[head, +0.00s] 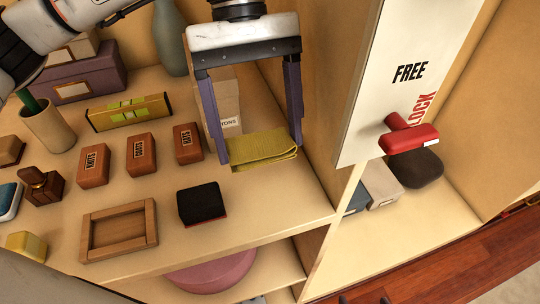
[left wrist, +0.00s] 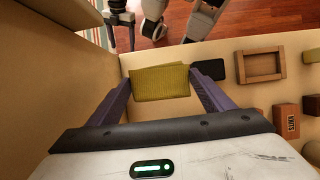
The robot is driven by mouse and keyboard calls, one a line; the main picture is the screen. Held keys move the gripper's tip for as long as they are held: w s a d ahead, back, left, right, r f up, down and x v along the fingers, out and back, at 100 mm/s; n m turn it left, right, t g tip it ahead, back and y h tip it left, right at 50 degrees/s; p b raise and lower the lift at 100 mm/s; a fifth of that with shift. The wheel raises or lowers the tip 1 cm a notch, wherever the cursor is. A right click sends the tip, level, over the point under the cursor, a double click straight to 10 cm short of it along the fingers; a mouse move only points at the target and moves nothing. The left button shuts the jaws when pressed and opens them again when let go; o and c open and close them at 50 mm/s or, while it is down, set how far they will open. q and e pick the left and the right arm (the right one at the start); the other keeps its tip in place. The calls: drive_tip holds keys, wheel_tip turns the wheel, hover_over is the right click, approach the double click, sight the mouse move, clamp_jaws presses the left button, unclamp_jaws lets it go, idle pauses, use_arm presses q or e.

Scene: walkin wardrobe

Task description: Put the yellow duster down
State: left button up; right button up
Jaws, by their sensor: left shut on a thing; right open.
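The yellow duster (head: 262,147) is a folded cloth held between the two purple fingers of my left gripper (head: 258,158). It also shows in the left wrist view (left wrist: 160,82), spanning between the fingertips. My left gripper is shut on it, over the right part of the wooden shelf (head: 285,205). The duster is low and close to the shelf top; I cannot tell whether it touches. My right gripper (left wrist: 121,38) shows small at the top of the left wrist view, open and empty, away from the shelf.
A black block (head: 202,203) and an empty wooden tray (head: 119,230) lie in front and left. Small brown boxes (head: 141,155) stand left, a pale box (head: 221,105) behind. An upright panel with a red lever (head: 410,136) is right. Bare shelf lies right of the black block.

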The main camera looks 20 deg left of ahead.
use_arm(q)
hover_over(263, 196)
drive_tip(key=w+a, duration=0.1)
wheel_tip(263, 196, down, 4)
drive_tip(key=shift+w+f, duration=0.15)
drive_tip(key=shift+f, duration=0.1)
wheel_tip(263, 196, down, 4)
drive_tip(key=shift+f+p, duration=0.2)
drive_tip(key=shift+p, duration=0.15)
drive_tip(key=shift+w+f, duration=0.1)
use_arm(e)
drive_tip(key=shift+s, duration=0.6)
use_arm(q)
drive_tip(key=shift+f+b, duration=0.2)
drive_tip(key=shift+b, duration=0.1)
drive_tip(key=o, duration=0.7)
drive_tip(key=shift+c, duration=0.2)
drive_tip(key=shift+o, duration=0.4)
use_arm(e)
drive_tip(key=shift+w, duration=0.15)
use_arm(q)
drive_tip(key=shift+r, duration=0.15)
use_arm(e)
drive_tip(key=shift+w+r, duration=0.1)
drive_tip(key=shift+r, duration=0.05)
